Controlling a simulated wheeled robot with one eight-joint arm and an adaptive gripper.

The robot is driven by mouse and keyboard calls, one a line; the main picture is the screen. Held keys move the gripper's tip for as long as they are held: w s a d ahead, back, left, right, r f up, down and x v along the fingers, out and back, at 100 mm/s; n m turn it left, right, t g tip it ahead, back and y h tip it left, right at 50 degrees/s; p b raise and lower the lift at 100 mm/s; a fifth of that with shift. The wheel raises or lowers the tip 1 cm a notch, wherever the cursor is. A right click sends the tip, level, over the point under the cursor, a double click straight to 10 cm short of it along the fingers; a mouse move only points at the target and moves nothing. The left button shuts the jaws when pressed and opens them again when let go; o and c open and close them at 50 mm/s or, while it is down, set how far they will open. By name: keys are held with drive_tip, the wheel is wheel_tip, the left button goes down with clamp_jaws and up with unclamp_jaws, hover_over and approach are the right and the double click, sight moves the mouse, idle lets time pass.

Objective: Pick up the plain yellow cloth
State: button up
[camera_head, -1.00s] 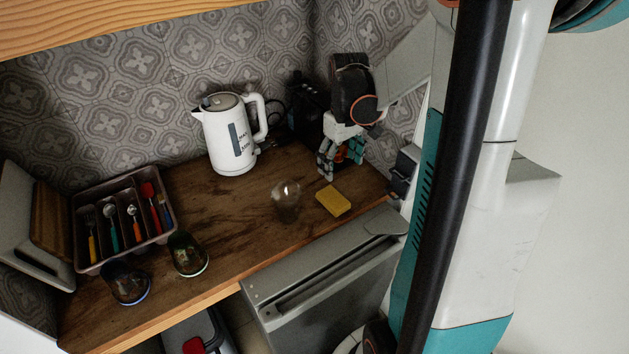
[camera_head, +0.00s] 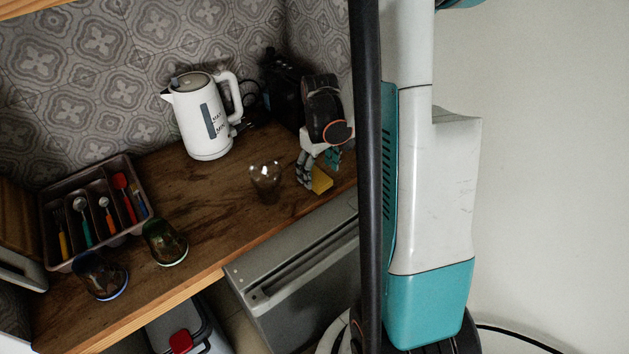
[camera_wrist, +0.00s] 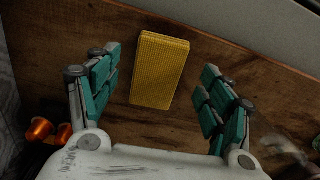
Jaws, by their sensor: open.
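The plain yellow cloth (camera_head: 321,180) is a small, flat rectangular block lying on the wooden counter near its front edge. In the wrist view the yellow cloth (camera_wrist: 159,70) lies between and slightly beyond my two fingers. My gripper (camera_head: 318,172) is just above and behind it, pointing down, and partly covers it in the head view. In the wrist view my gripper (camera_wrist: 160,85) is open and empty, with a finger on each side of the cloth and gaps to both. Whether the fingertips touch the counter cannot be told.
A clear glass (camera_head: 266,182) stands close left of my gripper. A white kettle (camera_head: 198,125) and a black appliance (camera_head: 284,92) stand behind. Two dark glasses (camera_head: 165,243) (camera_head: 101,276) and a cutlery tray (camera_head: 141,226) are at left. Orange items (camera_wrist: 42,129) show beside a finger.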

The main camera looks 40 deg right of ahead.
sight(318, 178)
wheel_tip(318, 178, down, 2)
drive_tip(key=shift+f, duration=0.15)
drive_tip(key=c, duration=1.1)
drive_tip(key=shift+c, duration=0.2)
wheel_tip(318, 178, up, 20)
drive_tip(key=p, duration=0.5)
drive_tip(key=shift+p, duration=0.3)
